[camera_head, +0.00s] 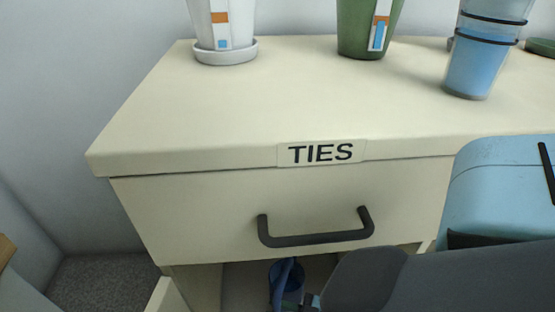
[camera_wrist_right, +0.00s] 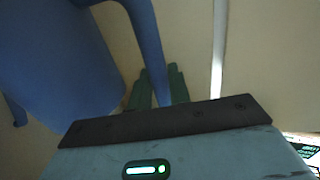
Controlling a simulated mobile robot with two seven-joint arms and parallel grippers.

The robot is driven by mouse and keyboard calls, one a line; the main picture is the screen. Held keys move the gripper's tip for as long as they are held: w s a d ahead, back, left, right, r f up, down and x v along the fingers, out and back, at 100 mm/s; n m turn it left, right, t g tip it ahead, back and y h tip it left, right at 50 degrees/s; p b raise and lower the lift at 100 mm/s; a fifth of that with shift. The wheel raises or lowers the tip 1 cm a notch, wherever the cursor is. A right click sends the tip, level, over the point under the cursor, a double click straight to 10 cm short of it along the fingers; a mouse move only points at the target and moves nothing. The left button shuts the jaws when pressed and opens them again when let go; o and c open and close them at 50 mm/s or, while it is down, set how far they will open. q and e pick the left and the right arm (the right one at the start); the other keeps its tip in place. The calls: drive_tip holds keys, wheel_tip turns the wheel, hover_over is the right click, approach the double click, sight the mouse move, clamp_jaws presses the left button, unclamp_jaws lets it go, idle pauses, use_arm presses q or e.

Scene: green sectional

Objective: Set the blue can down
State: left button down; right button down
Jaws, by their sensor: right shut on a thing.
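The blue can (camera_wrist_right: 60,55) fills the left of the right wrist view. It has a rounded body and a long curved handle (camera_wrist_right: 148,40). My right gripper (camera_wrist_right: 159,88) is shut on this handle, with its dark green fingers on either side of it. In the head view the can (camera_head: 288,281) shows small and partly hidden, in the open space below the drawer. My dark forearm covers the area to its right. The can's base is out of sight, so I cannot tell whether it touches a surface. My left gripper is not in view.
A cream cabinet (camera_head: 200,120) has a drawer labelled TIES (camera_head: 320,152) with a dark handle (camera_head: 315,238). On top stand a white pot on a saucer (camera_head: 226,50), a green pot (camera_head: 352,28) and a bluish cup (camera_head: 478,65). The top's front left is clear.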

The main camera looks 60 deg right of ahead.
drive_tip(key=shift+f+b, duration=1.15)
drive_tip(key=shift+f, duration=0.6)
drive_tip(key=shift+f+b, duration=0.35)
drive_tip(key=shift+f, duration=0.1)
drive_tip(key=c, duration=1.3)
unclamp_jaws()
drive_tip(key=shift+r+p, duration=0.35)
drive_tip(key=shift+r, duration=0.05)
drive_tip(key=p+v, duration=0.2)
drive_tip(key=v, duration=1)
